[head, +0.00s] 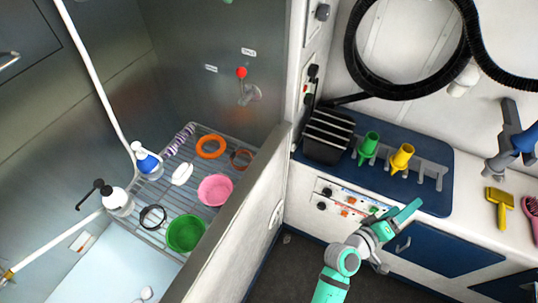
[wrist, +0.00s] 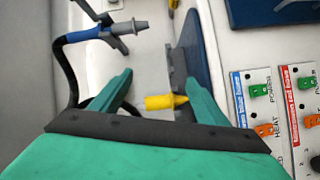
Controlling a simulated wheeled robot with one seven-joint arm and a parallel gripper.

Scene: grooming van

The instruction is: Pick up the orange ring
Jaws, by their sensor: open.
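The orange ring (head: 198,148) lies on the wire rack (head: 152,233) in the tub, toward its back, in the head view. A thinner brownish ring (head: 241,151) lies just right of it. My gripper (head: 408,211) is far to the right, outside the tub wall, in front of the blue counter. In the wrist view my gripper (wrist: 158,85) has its two green fingers spread, with no object held. A yellow nozzle (wrist: 160,102) shows between them, beyond the fingers. The orange ring is not in the wrist view.
A tub wall (head: 235,215) stands between my arm and the rack. The rack also holds a pink bowl (head: 215,190), a green bowl (head: 186,234), a black ring (head: 153,217), a white item (head: 182,174) and bottles (head: 148,162). A red-knobbed tap (head: 245,90) is above.

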